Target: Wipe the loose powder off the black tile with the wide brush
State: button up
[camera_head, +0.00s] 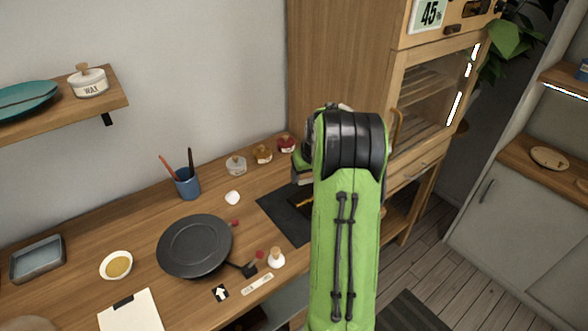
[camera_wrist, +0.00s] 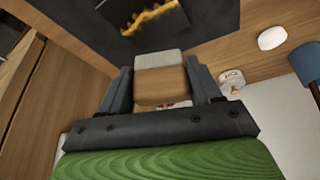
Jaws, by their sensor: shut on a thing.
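In the wrist view my gripper (camera_wrist: 160,78) is shut on the wide brush (camera_wrist: 161,88), a wooden block with a pale grey bristle end pointing away from me. The black tile (camera_wrist: 112,12) lies beyond the bristles, with a jagged gold band across it. I cannot tell loose powder from gold seam in that band. Whether the bristles touch the tile or mat is unclear; they show just below the tile's near edge. In the head view my green arm covers the gripper, the brush and most of the tile; a bit of gold (camera_head: 305,202) shows beside it.
The tile lies on a dark mat (camera_head: 276,212). Left of it are a round black plate (camera_head: 195,245), a blue brush cup (camera_head: 187,184), a white lump (camera_head: 232,197), and a white bottle (camera_head: 276,259). Several small jars (camera_head: 236,165) stand along the wall. A wooden cabinet (camera_head: 345,60) rises behind.

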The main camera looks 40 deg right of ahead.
jog(key=f+b, duration=0.2)
jog(key=f, duration=0.1)
jog(key=s+f+b, duration=0.1)
jog(key=shift+d+f+b, duration=0.3)
jog(key=shift+d+f, duration=0.05)
jog(key=shift+r, duration=0.1)
jog(key=shift+a, duration=0.1)
jog(key=shift+w+a+f+b, duration=0.25)
jog(key=shift+a+f+b, duration=0.3)
jog(key=shift+a, duration=0.2)
jog(key=shift+a+r, duration=0.1)
jog(key=shift+a, duration=0.1)
jog(key=shift+f+b, duration=0.35)
jog(key=shift+f, duration=0.1)
